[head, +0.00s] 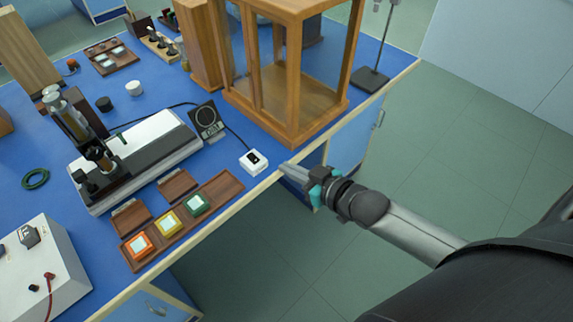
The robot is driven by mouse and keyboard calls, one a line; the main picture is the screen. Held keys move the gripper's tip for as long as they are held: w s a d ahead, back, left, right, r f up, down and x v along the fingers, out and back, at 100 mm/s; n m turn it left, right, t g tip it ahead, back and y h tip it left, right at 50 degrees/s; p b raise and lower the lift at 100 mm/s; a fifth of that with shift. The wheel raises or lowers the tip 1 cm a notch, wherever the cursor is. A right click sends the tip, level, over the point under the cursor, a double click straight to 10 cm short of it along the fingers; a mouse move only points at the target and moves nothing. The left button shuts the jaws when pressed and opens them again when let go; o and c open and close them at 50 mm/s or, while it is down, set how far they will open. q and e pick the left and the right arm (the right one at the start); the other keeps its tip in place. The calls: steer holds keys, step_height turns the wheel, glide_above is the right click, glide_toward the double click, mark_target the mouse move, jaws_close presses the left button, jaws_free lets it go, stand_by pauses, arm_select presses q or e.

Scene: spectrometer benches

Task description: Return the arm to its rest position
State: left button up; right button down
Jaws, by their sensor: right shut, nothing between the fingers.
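My right arm comes in from the lower right. Its gripper (293,172) is shut and empty, at the front edge of the blue bench (232,190). Its tips point left, near a small white switch box (254,162) but apart from it in the picture. My left gripper is out of view.
A wood-framed case (300,125) stands just behind the gripper. A wooden tray (228,185) with orange, yellow and green buttons lies left along the edge. A spectrometer (150,150) and a round gauge (207,119) stand further back. Open floor (430,150) lies right of the bench.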

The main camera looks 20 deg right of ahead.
stand_by(0.4)
steer(key=s+d+f+m+g+h+b, duration=0.15)
steer(key=s+f, duration=0.25)
steer(key=f, duration=0.5)
steer(key=s+d+f+g+h, duration=0.15)
steer(key=s+f, duration=0.25)
steer(key=f, duration=0.5)
steer(key=s+d+f+m+g+h+b, duration=0.1)
steer(key=s+d+f+g, duration=0.2)
steer(key=f, duration=0.5)
steer(key=s+a+f+g, duration=0.2)
steer(key=s+f, duration=0.2)
steer(key=s, duration=0.4)
steer(key=s+a+f+g+b, duration=0.1)
steer(key=s+a+f+g, duration=0.1)
steer(key=s+f, duration=0.3)
steer(key=s+a+f+g, duration=0.2)
steer(key=s+f, duration=0.3)
steer(key=s, duration=0.7)
steer(key=shift+s+f+n+h+b, duration=0.2)
steer(key=shift+n+h+b, duration=0.1)
steer(key=shift+n+h, duration=0.15)
